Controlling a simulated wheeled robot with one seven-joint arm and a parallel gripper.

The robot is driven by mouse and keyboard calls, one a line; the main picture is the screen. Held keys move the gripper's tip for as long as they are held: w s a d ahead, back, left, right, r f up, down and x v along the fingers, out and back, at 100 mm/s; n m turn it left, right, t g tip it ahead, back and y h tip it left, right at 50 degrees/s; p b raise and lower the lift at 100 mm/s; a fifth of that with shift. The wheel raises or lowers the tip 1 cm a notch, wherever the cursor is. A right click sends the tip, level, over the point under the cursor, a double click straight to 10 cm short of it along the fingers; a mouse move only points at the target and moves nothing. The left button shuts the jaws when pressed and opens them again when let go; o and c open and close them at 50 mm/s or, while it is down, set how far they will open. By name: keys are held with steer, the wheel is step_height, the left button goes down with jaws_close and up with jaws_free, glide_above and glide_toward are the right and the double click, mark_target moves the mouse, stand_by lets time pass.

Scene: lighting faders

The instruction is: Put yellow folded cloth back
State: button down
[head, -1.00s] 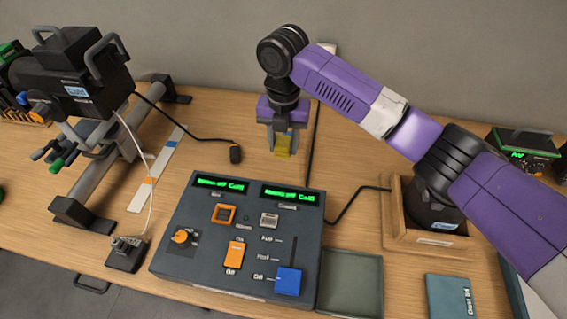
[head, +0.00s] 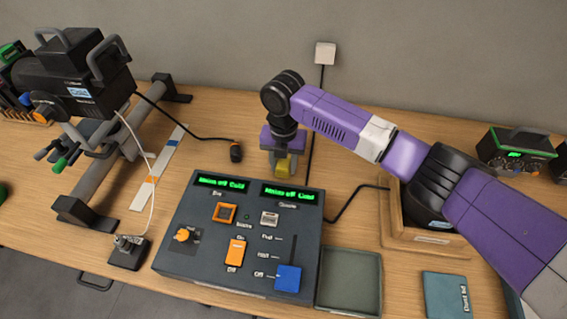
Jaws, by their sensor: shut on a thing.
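The yellow folded cloth (head: 283,166) is between the fingers of my gripper (head: 283,163), which is shut on it. Only a small part of the cloth shows; the fingers hide the rest. My gripper points down behind the control box (head: 245,232), over the back middle of the wooden table. I cannot tell whether the cloth touches the table.
An empty grey-green tray (head: 349,282) lies right of the control box. A wooden box (head: 398,240) stands behind my arm, with a teal booklet (head: 446,295) in front. A lamp on a rail (head: 85,85) stands at left. A black cable runs behind my gripper.

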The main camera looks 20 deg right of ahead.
mark_target(284, 163)
steer(key=shift+f, duration=0.2)
steer(key=c, duration=0.9)
jaws_free()
steer(key=shift+o, duration=0.2)
steer(key=shift+r, duration=0.1)
step_height(284, 163, up, 12)
steer(key=b, duration=0.2)
steer(key=shift+r, duration=0.15)
